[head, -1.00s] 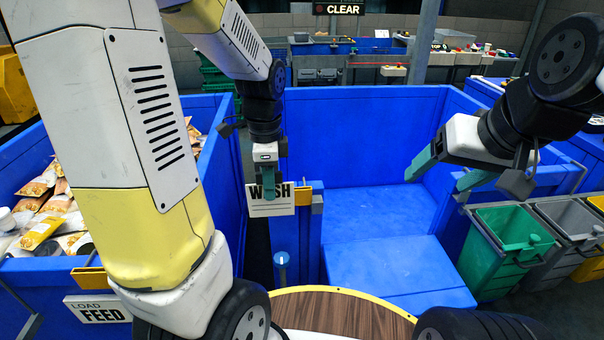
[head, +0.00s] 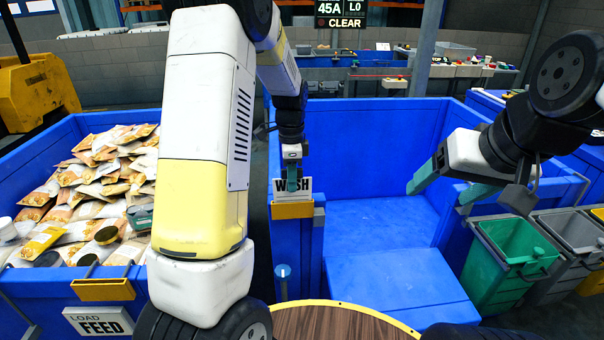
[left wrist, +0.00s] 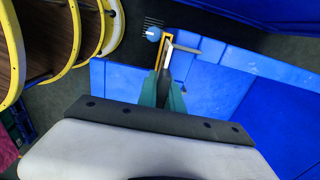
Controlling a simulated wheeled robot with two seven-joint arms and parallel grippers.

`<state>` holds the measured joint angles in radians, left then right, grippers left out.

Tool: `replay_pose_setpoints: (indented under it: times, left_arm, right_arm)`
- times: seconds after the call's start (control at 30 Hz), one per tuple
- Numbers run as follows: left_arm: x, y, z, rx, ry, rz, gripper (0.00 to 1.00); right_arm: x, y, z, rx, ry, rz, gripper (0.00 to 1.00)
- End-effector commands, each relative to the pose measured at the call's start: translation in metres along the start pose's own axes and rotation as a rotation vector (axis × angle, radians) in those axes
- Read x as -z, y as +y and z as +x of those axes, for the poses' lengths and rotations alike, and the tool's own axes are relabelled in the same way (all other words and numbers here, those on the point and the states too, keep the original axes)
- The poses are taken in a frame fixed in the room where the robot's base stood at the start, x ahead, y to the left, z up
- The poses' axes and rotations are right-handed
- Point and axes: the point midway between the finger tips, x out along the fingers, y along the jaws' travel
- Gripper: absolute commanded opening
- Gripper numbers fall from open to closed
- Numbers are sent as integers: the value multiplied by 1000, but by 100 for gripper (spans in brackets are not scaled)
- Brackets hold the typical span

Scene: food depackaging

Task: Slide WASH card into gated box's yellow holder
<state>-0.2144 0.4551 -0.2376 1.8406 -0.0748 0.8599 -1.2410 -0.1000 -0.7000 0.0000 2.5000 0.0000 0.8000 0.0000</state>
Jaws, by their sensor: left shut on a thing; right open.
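The white WASH card (head: 305,187) stands upright at the yellow holder (head: 292,210) on the front of the gated blue box (head: 385,270). Its lower part is hidden behind the holder's front, so it appears to be in the holder. My left gripper (head: 292,184) is shut on the card from above and covers the middle of its word. In the left wrist view the green fingers (left wrist: 168,92) pinch the card's thin edge (left wrist: 168,55) beside the yellow holder (left wrist: 184,45). My right gripper (head: 445,185) is open and empty over the box's right side.
Green (head: 515,262) and grey bins stand at the right. A round wooden top (head: 335,322) is in front.

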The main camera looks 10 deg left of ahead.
Motion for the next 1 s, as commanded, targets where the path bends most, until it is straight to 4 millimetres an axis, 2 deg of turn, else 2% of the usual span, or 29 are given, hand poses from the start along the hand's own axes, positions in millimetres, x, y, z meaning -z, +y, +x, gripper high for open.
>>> replay_pose_setpoints:
  times: [0.77, 0.8, 0.87, 0.9, 1.0]
  left_arm:
    - [0, 0, 16, 2, 0, 2, 0]
    - [0, 0, 16, 2, 0, 1, 16]
    - [0, 0, 16, 2, 0, 1, 28]
    - [0, 0, 16, 2, 0, 1, 32]
    - [0, 0, 16, 2, 0, 1, 32]
  right_arm:
    - [0, 0, 0, 0, 0, 0, 76]
    - [0, 0, 0, 0, 0, 0, 76]
    - [0, 0, 0, 0, 0, 0, 76]
    - [0, 0, 0, 0, 0, 0, 76]
    - [0, 0, 0, 0, 0, 0, 76]
